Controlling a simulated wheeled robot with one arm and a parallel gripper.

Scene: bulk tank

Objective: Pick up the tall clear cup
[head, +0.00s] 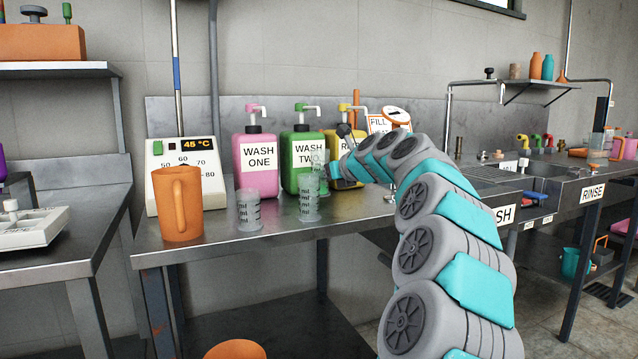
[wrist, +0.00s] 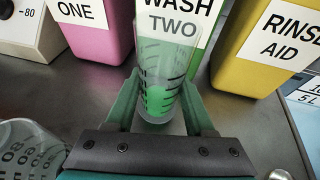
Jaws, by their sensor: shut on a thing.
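The tall clear cup (wrist: 161,65) with dark measuring marks stands upright between my fingers in the wrist view. My gripper (wrist: 161,88) is shut on it, with one green finger on each side. The green WASH TWO jug shows through its clear wall. In the head view the held cup (head: 320,172) appears small in front of that jug, partly behind another clear cup (head: 309,198). I cannot tell whether its base touches the counter. A shorter, wider clear cup (head: 248,212) stands to the left.
The pink WASH ONE jug (head: 256,163), green WASH TWO jug (head: 292,175) and yellow rinse aid jug (wrist: 262,50) stand close behind. An orange pitcher (head: 180,205) and a scale-like dial box (head: 160,150) are at the left.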

